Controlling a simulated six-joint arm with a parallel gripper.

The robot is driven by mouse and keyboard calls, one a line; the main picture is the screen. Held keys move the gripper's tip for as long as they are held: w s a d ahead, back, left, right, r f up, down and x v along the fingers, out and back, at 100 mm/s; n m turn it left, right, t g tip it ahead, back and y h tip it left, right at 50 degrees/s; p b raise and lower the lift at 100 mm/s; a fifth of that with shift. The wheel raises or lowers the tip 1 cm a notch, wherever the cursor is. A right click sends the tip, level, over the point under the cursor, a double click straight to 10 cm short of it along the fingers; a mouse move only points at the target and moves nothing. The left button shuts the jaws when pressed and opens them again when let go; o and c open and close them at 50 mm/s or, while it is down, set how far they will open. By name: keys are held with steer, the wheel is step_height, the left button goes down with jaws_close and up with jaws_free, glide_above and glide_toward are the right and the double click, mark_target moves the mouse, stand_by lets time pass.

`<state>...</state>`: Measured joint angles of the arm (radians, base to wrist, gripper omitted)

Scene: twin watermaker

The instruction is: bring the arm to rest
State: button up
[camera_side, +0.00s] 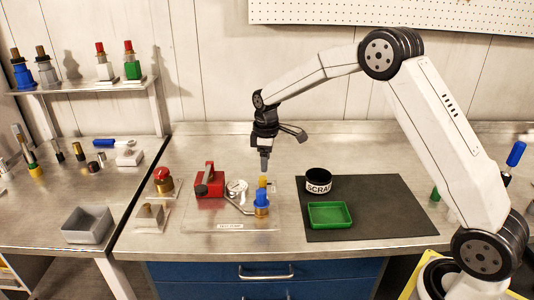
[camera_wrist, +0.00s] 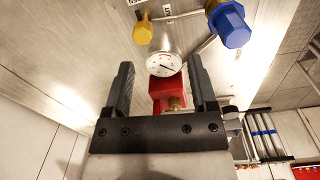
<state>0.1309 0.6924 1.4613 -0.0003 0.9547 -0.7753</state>
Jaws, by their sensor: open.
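My arm reaches over the metal bench from the right side. My gripper (camera_side: 264,165) points down above the bench in the side view, just above a blue-and-yellow fitting (camera_side: 261,204); a gap between them is hard to judge. In the wrist view my gripper (camera_wrist: 160,62) has its two dark fingers apart, with nothing held between them. Beyond the fingers are a round white gauge (camera_wrist: 164,65) and a red block (camera_wrist: 167,93). A blue hex part (camera_wrist: 229,24) and a yellow hex part (camera_wrist: 142,30) show past the fingers.
A red device (camera_side: 209,181) stands left of the fitting. A dark mat (camera_side: 385,207) holds a black SCRAP cup (camera_side: 318,181) and a green tray (camera_side: 330,215). A grey bin (camera_side: 88,225) stands on the left bench. The bench behind the mat is clear.

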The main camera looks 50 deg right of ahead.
steer(key=s+a+m+t, duration=0.1)
steer(key=s+a+m, duration=0.2)
steer(key=s, duration=0.9)
steer(key=s+a+f+m+t, duration=0.1)
steer(key=s+a+m, duration=0.3)
steer(key=s, duration=0.8)
steer(key=shift+s, duration=0.35)
